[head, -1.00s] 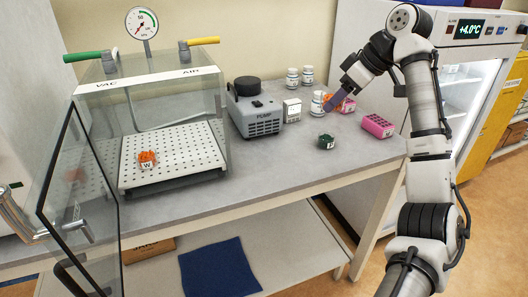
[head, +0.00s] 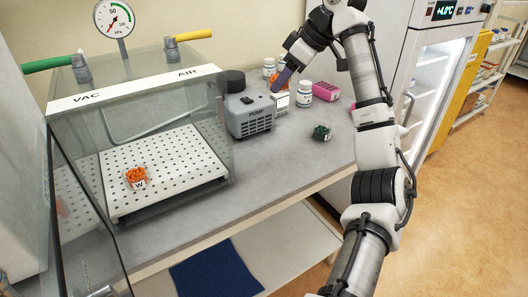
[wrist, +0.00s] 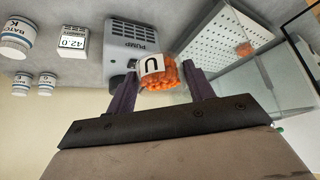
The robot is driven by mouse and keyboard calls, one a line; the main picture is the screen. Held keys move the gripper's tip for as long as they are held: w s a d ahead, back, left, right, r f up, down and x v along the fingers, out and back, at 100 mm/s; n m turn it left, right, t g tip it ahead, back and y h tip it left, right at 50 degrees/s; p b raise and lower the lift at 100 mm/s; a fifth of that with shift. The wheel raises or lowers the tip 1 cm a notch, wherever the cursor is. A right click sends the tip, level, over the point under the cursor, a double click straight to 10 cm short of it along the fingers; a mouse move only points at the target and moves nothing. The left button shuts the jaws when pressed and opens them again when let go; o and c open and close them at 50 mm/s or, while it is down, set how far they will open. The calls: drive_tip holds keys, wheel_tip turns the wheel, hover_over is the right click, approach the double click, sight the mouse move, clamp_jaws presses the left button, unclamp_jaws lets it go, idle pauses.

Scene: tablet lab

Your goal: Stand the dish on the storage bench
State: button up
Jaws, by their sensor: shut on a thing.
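The dish (wrist: 158,72) is a small clear dish full of orange tablets, with a white label marked U. In the wrist view it sits between the two purple fingers of my gripper (wrist: 162,80), which is shut on it. The dish is held clear of the grey bench top (head: 268,175). In the head view my gripper (head: 282,82) is over the back of the bench, beside the pump, and mostly hides the dish. I cannot tell which surface is the storage bench.
A pump (head: 249,115), a white box (head: 281,101) and white bottles (head: 304,92) stand near my gripper. A dark green dish (head: 321,132) and a pink rack (head: 326,90) are to the right. A clear chamber (head: 190,82) holds another orange dish (head: 137,178); its door is open.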

sight(272, 154)
drive_tip(key=shift+a, duration=0.15)
drive_tip(key=shift+a+f, duration=0.1)
drive_tip(key=shift+f, duration=0.15)
wheel_tip(272, 154, down, 20)
drive_tip(key=shift+r+p, duration=0.25)
drive_tip(key=shift+p, duration=0.9)
drive_tip(key=o, duration=1)
drive_tip(key=shift+f, duration=0.1)
drive_tip(key=b+v, duration=0.2)
drive_tip(key=v, duration=1)
